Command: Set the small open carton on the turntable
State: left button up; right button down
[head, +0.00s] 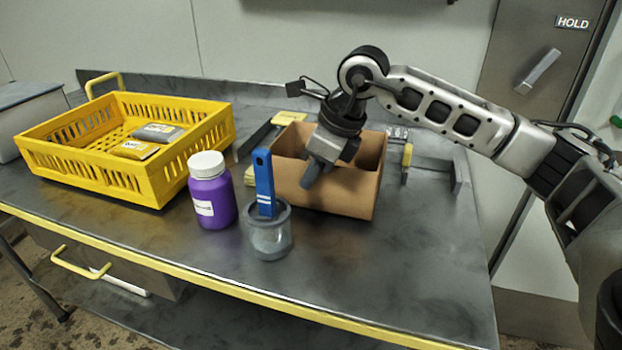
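The small open carton (345,194) is a brown, open-topped box standing upright on the grey bench, right of the middle in the head view. My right gripper (316,172) reaches down over the carton's near wall, toward its left end. One dark finger shows in front of that wall. The other finger is not clearly visible, so I cannot tell whether the gripper is closed on the wall. I cannot make out a turntable in this view. My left gripper is not in view.
A blue-handled brush stands in a grey cup (270,237) close in front of the carton. A purple bottle (211,193) stands left of it. A yellow crate (150,182) holding pouches is at left. Metal fittings (458,172) lie behind and right. The bench's front right is clear.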

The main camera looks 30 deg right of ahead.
jog(key=shift+f, duration=0.65)
jog(key=shift+f, duration=0.2)
jog(key=c, duration=1.6)
grip_release()
jog(key=shift+r, duration=0.1)
